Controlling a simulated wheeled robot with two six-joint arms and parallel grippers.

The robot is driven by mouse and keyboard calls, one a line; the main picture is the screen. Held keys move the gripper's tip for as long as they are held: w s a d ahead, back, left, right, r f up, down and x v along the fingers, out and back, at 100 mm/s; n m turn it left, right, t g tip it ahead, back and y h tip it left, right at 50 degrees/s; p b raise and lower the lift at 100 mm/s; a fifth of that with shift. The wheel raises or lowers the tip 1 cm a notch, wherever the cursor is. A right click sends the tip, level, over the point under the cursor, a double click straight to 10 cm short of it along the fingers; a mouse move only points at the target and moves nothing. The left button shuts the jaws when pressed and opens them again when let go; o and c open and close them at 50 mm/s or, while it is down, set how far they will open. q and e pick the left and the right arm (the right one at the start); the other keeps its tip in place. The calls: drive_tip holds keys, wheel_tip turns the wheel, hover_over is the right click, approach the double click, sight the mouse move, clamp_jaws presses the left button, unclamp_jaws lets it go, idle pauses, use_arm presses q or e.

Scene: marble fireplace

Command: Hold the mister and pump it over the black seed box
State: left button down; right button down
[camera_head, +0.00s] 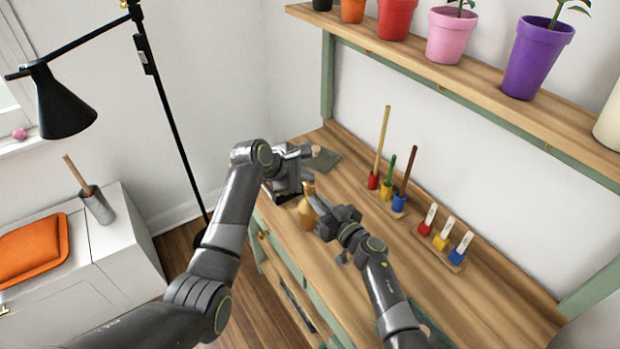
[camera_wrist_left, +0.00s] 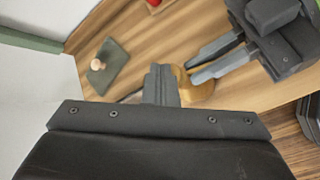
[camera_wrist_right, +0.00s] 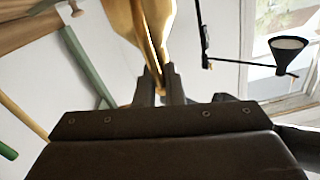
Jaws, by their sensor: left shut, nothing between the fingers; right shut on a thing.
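The gold-brown mister (camera_head: 307,212) stands out over the left end of the wooden bench. My right gripper (camera_head: 322,212) is shut on it; in the right wrist view the shiny mister (camera_wrist_right: 141,25) rises from between the fingertips (camera_wrist_right: 161,88). My left gripper (camera_head: 303,183) is shut and empty beside the mister's top. In the left wrist view its closed fingers (camera_wrist_left: 160,84) overlap the mister's edge (camera_wrist_left: 195,90), so I cannot tell if they touch. The black seed box cannot be made out clearly; my left gripper covers that part of the bench.
A dark green slab (camera_head: 325,160) with a wooden knob lies at the bench's far left corner. Coloured tools (camera_head: 386,190) and labelled blocks (camera_head: 441,240) stand along the wall. A shelf (camera_head: 450,75) of pots hangs above. A black lamp (camera_head: 62,103) stands left.

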sight(306, 184)
idle(0.3)
use_arm(q)
drive_tip(key=shift+r, duration=1.3)
drive_tip(key=shift+r, duration=0.1)
drive_tip(key=shift+r, duration=2.4)
idle(0.3)
wheel_tip(306, 184, up, 4)
drive_tip(key=shift+w+d+f, duration=0.1)
drive_tip(key=shift+d, duration=0.05)
drive_tip(key=shift+f, duration=0.1)
